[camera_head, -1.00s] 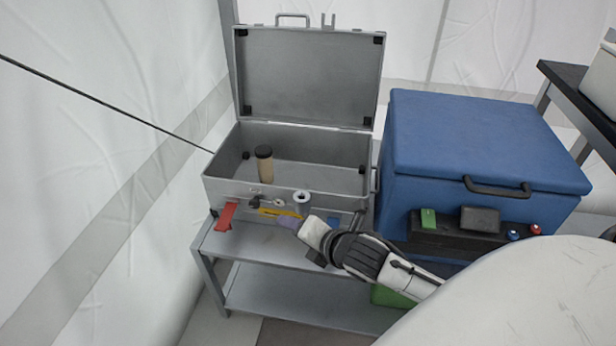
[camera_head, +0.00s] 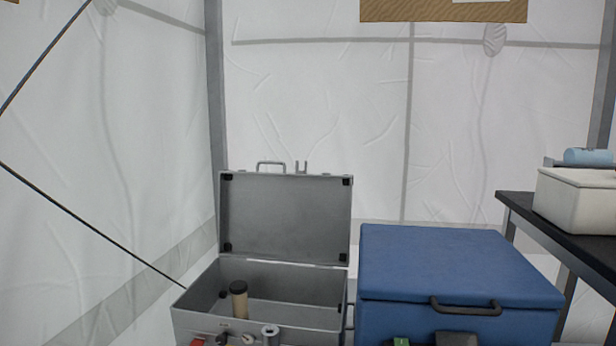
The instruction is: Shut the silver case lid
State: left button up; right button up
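The silver case (camera_head: 190,313) stands open at the lower middle of the head view, its front partly cut off by the bottom edge. Its lid (camera_head: 285,217) is raised upright at the back, with a handle (camera_head: 270,163) on its top edge and dark corner pieces. A tan cylinder with a dark cap (camera_head: 239,299) stands inside the case near the left. A small grey cylinder (camera_head: 270,335) shows at the case's front. Neither of my grippers is in view.
A blue chest (camera_head: 450,262) with a black handle (camera_head: 465,308) stands just right of the case. A dark table (camera_head: 590,235) with a white box (camera_head: 578,200) is at the right. A thin dark cable (camera_head: 95,230) runs down on the left. White tent walls close the back.

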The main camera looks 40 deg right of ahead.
aim_at(302, 218)
jog(key=z, duration=1.05)
jog(key=i, duration=0.25)
jog(key=z, duration=0.1)
